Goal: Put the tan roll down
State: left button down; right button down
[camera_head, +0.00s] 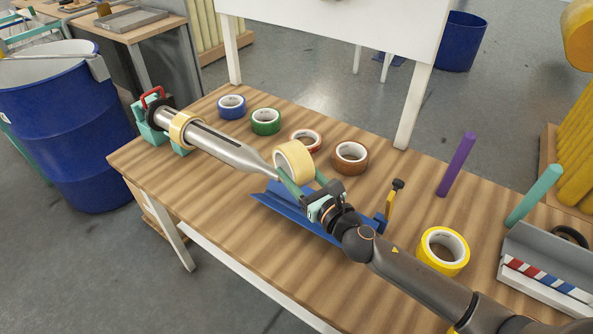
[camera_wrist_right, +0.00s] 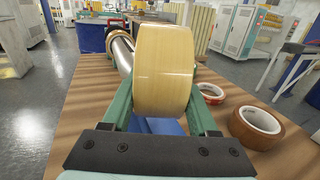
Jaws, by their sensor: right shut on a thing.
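A tan roll (camera_head: 294,160) is held between the green fingers of my right gripper (camera_head: 302,184). It fills the middle of the right wrist view (camera_wrist_right: 163,70). The gripper is shut on it and holds it just beyond the pointed tip of a metal spindle (camera_head: 225,148), above or near a blue trough (camera_head: 283,205). Whether the roll touches anything below cannot be told. Another tan roll (camera_head: 181,128) sits around the spindle near its teal mount (camera_head: 150,133). My left gripper does not show.
Blue (camera_head: 231,107), green (camera_head: 265,122), red (camera_head: 305,140) and brown (camera_head: 349,158) rolls lie along the table's far side. A yellow roll (camera_head: 442,251) lies at the right. Purple (camera_head: 457,165) and teal (camera_head: 534,194) posts stand near a grey box (camera_head: 548,262). Bare wood (camera_head: 210,192) lies left of the trough.

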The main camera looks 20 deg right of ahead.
jog(key=shift+c, duration=0.8)
grip_release()
jog(key=shift+r, duration=0.1)
jog(key=shift+r+p, duration=0.3)
jog(key=shift+p, duration=0.15)
jog(key=b+v, duration=0.2)
jog(key=v, duration=1)
jog(key=shift+s+a+f, duration=0.1)
